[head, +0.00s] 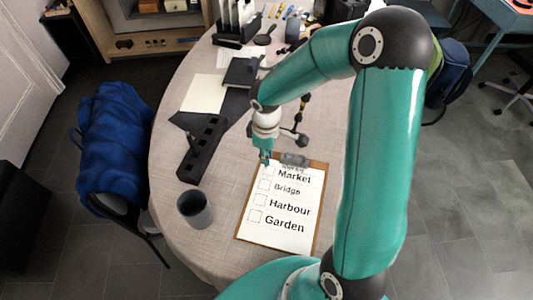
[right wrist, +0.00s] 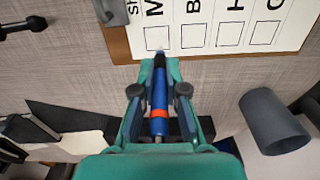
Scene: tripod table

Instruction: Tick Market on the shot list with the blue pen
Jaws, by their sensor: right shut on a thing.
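The shot list (head: 290,240) is a white sheet on a brown clipboard, with the lines Market, Bridge, Harbour and Garden, each beside a square box. My right gripper (head: 265,157) is over its top left part, close to the Market line. In the right wrist view it is shut on the blue pen (right wrist: 159,100), which has an orange band. The pen's tip is at the lower edge of the Market box (right wrist: 157,38); whether it touches the paper I cannot tell. No mark shows in the boxes. My left gripper is not in view.
A grey cup (head: 195,208) stands left of the clipboard. A black slotted bar (head: 203,147) lies behind the cup. A small tripod (head: 295,135) stands behind the clipboard. A pale sheet (head: 204,94) and a dark notebook (head: 241,72) lie farther back.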

